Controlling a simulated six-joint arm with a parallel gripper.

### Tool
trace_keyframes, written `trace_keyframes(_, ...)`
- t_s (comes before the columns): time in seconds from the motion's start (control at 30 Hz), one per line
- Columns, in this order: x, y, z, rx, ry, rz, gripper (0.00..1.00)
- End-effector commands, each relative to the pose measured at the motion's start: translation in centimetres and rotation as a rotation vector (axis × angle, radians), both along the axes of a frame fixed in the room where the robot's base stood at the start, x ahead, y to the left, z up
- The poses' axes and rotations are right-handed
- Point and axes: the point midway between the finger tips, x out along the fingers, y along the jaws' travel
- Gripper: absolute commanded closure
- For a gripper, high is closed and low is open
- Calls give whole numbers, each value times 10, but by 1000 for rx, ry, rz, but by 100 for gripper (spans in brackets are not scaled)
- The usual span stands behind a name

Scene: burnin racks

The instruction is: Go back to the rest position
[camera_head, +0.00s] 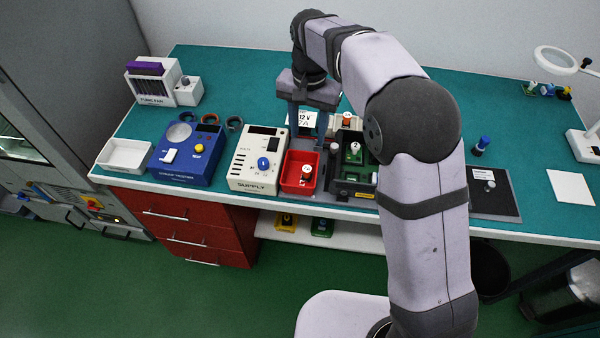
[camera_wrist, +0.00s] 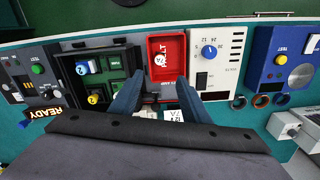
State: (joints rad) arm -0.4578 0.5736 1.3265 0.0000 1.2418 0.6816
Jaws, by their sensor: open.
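My gripper (camera_head: 307,138) hangs pointing down over the bench, behind the red bin and just left of the dark green tray. In the wrist view its two blue-grey fingers (camera_wrist: 158,92) are spread apart with nothing held between them. Small white items and a printed card show between and behind the fingers in that view. My arm reaches across the right half of the head view and hides part of the bench behind it.
The red bin (camera_head: 312,158), white supply box (camera_head: 236,172), blue tester (camera_head: 161,177) and dark green tray (camera_head: 340,188) line the front. A white tray (camera_head: 113,165) stands left. Dark mat (camera_head: 495,207) and magnifier lamp (camera_head: 570,68) are right.

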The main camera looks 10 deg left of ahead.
Motion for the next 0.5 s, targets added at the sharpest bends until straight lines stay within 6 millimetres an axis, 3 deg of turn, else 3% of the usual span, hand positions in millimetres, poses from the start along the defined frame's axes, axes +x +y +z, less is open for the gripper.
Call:
trace_keyframes(0.33, 0, 0, 0, 0, 0, 0, 57)
trace_keyframes(0.5, -5, -18, -1, 0, 0, 9, 57)
